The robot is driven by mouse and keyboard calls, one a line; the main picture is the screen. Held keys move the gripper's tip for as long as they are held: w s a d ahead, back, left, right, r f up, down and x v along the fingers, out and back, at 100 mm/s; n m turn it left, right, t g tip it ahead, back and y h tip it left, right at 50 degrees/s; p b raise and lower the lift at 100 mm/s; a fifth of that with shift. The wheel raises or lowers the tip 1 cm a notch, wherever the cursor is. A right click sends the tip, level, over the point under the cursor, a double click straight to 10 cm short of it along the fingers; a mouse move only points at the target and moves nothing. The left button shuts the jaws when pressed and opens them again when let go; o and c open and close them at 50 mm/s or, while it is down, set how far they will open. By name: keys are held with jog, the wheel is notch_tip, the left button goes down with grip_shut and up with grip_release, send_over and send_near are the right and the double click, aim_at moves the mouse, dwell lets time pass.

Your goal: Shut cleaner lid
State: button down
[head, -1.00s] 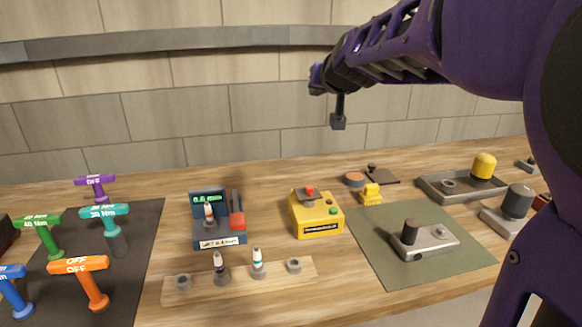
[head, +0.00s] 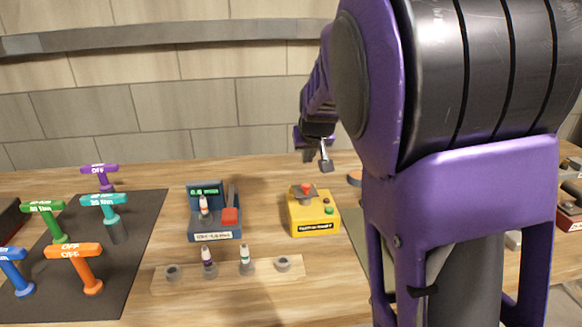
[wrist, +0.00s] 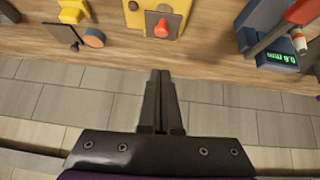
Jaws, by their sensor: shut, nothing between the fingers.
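The yellow box (head: 313,214) stands on the bench in the head view, with a red knob (head: 307,188) on a grey top piece and a green button on its front. I take it as the cleaner; I cannot tell how its lid stands. The yellow box (wrist: 178,25) also shows at the top of the wrist view, with its red knob (wrist: 161,29). My gripper (head: 325,160) is in the air above and behind the box, touching nothing. Its fingers (wrist: 158,75) are shut and empty in the wrist view.
A blue tester (head: 214,218) with a green display stands left of the box. A wooden strip (head: 190,286) with small plugs lies in front. Coloured T-handled tools stand on a dark mat (head: 140,225) at left. My arm hides much of the right side.

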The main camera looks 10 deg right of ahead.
send_over(306, 196)
jog(key=f, duration=0.4)
jog(key=shift+w+f, duration=0.25)
notch_tip(306, 196, down, 2)
jog(key=shift+s+f, duration=0.15)
jog(key=shift+f, duration=0.05)
jog(key=shift+f+b, duration=0.35)
jog(key=shift+f, duration=0.35)
